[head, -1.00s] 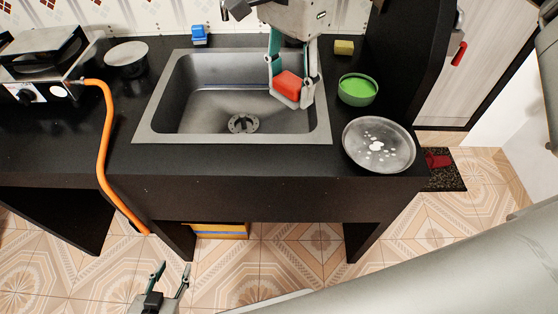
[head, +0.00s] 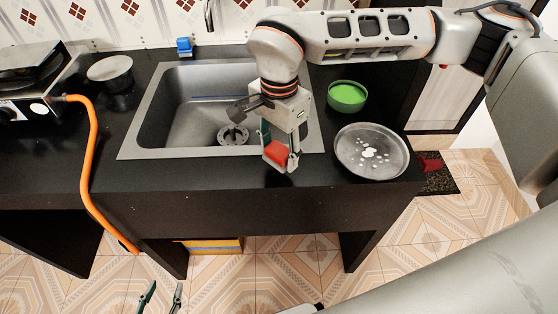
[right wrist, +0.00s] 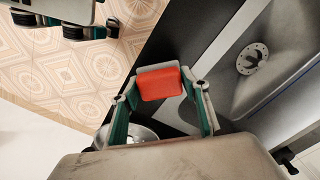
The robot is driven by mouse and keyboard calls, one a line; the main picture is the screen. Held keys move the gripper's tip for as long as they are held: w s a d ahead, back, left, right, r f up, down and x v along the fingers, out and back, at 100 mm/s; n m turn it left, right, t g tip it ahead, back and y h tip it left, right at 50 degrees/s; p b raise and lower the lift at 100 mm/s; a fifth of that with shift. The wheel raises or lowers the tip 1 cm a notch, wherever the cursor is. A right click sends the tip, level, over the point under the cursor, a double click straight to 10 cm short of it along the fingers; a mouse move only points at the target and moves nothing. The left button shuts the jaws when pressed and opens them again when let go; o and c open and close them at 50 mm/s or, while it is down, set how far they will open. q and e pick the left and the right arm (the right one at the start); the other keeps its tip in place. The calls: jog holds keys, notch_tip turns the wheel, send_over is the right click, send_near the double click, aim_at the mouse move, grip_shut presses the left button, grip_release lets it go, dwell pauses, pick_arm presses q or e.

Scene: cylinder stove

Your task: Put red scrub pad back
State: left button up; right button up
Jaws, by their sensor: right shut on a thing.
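The red scrub pad (head: 277,152) is held between the fingers of my right gripper (head: 279,160), over the front edge of the sink in the head view. In the right wrist view the red pad (right wrist: 158,84) sits between the two fingertips of my right gripper (right wrist: 160,92). I cannot tell how high it is above the counter. My left gripper (head: 161,297) is low at the bottom edge of the head view, its two fingers apart and empty, over the floor.
The sink (head: 180,110) is set into the black counter (head: 230,175). A green bowl (head: 347,96) and a metal plate (head: 371,152) stand to its right. A blue object (head: 184,46) is behind the sink. A stove (head: 25,85) with an orange hose (head: 92,160) is on the left.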

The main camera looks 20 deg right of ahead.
aim_at(279, 163)
notch_tip(279, 163, down, 4)
jog(key=shift+r, duration=0.1)
pick_arm(q)
jog(key=shift+s+f, duration=0.35)
jog(key=shift+f, duration=0.1)
pick_arm(e)
jog(key=o, duration=1.1)
jog(key=shift+c, duration=0.2)
